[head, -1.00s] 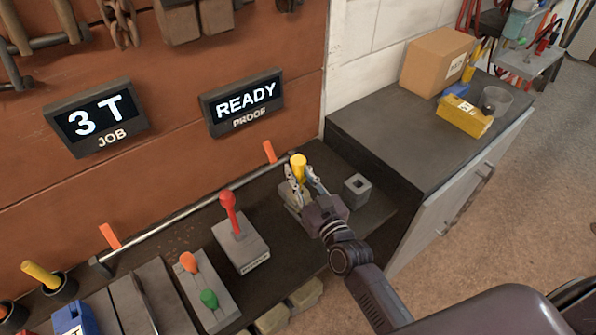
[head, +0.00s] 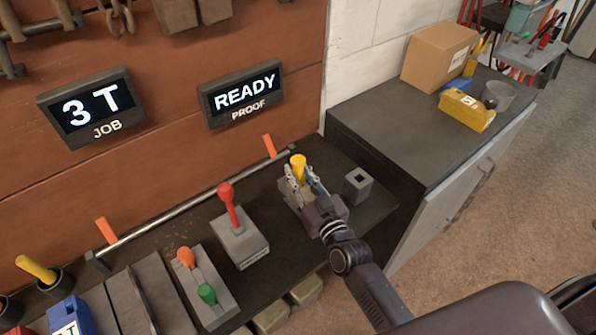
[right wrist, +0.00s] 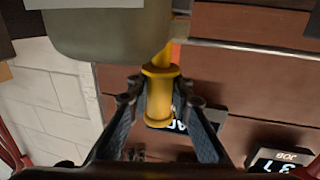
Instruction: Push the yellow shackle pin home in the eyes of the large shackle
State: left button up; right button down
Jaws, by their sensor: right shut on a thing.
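The yellow shackle pin (head: 298,166) stands up between the fingers of my right gripper (head: 304,182), at the back right of the dark bench. In the right wrist view the pin (right wrist: 159,98) shows a collar and a thick end between the two fingertips (right wrist: 165,92), which are shut on it. Its thinner part runs up beside a grey rounded body (right wrist: 105,35). In the head view a grey fixture sits under the gripper, mostly hidden by it. I cannot make out the shackle's eyes or how deep the pin sits. My left gripper is not in view.
A small grey square socket (head: 357,184) stands close to the right of the gripper. A red lever (head: 229,208) on a grey box is to the left. Behind are a metal rail (head: 190,206) and a READY display (head: 242,93). A dark cabinet (head: 400,140) stands at right.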

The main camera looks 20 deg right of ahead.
jog(key=shift+f+b, duration=0.8)
jog(key=shift+f, duration=0.35)
jog(key=c, duration=1.7)
grip_release()
jog(key=shift+o, duration=0.2)
jog(key=shift+f, duration=0.15)
jog(key=shift+s, duration=0.15)
jog(key=s, duration=0.4)
jog(key=s+d, duration=0.1)
jog(key=s, duration=0.6)
jog(key=shift+s+d, duration=0.3)
jog(key=shift+s, duration=0.05)
